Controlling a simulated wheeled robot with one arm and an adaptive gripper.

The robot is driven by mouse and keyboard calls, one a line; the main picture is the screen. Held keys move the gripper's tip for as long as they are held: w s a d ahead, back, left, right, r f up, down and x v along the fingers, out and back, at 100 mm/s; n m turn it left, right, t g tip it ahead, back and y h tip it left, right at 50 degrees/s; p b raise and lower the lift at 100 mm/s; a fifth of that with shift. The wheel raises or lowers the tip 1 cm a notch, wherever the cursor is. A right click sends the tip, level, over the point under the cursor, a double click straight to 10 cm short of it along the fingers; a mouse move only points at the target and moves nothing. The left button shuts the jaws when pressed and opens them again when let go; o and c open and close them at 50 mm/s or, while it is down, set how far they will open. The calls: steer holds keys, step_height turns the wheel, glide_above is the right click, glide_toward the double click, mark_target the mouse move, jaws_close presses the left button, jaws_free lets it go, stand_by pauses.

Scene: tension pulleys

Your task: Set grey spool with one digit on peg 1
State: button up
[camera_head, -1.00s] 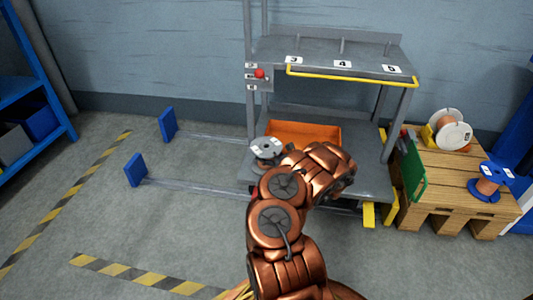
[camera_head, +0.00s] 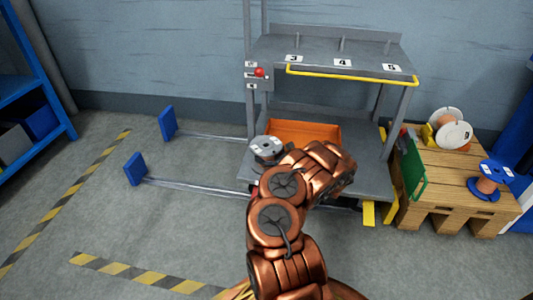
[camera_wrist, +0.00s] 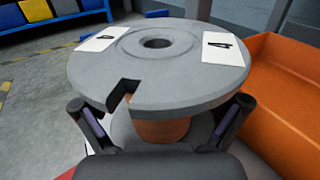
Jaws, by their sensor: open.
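The grey spool (camera_head: 267,148) stands at the left front of the rack's lower level, partly behind my arm. In the wrist view the grey spool (camera_wrist: 155,75) fills the middle, with a notched top flange, a centre hole and a copper-coloured winding below. Its right label reads 4; the left label is hard to read. My gripper (camera_wrist: 159,108) is open, with one finger on each side of the winding, under the flange's near edge. I cannot tell whether the fingers touch it. My gripper is hidden by my arm in the head view. Peg 1 cannot be made out.
The rack's upper shelf (camera_head: 315,62) has pegs labelled 3, 4 and 5 and a yellow rail. An orange bin (camera_head: 305,132) sits right behind the spool. A wooden pallet table (camera_head: 450,180) at right holds a blue spool (camera_head: 488,178) and a white-flanged one (camera_head: 453,134).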

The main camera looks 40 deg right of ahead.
steer(key=s, duration=0.8)
steer(key=s+d, duration=0.1)
steer(key=s, duration=0.3)
stand_by(0.3)
